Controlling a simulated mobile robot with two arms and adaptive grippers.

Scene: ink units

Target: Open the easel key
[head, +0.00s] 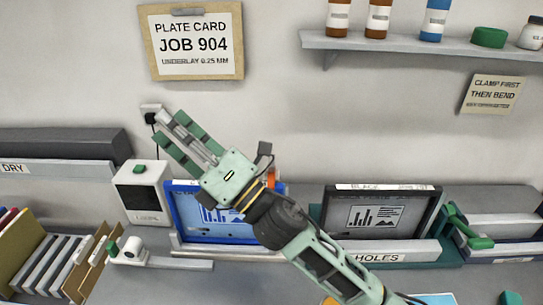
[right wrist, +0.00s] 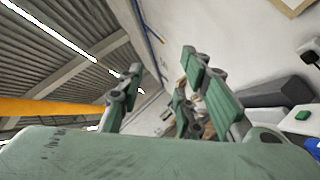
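No part is clearly marked as the easel key, and I cannot tell which one it is. A blue-framed plate (head: 180,212) stands upright at the middle of the bench, partly hidden behind my right arm. A black-framed plate (head: 378,213) stands to its right behind a ledge labelled "HOLES" (head: 398,256). A white knob with a green end (head: 131,247) sits low at the left of the blue frame. My right gripper (head: 168,128) is raised above the blue plate, pointing up and left. Its fingers (right wrist: 165,90) are apart and empty in the right wrist view. My left gripper is not in view.
A white box with a dark front (head: 141,192) stands left of the blue plate. Green levers (head: 466,229) are at the right. A rack (head: 48,262) stands at the far left. A shelf with bottles (head: 430,45) and a plate card (head: 192,42) are on the wall.

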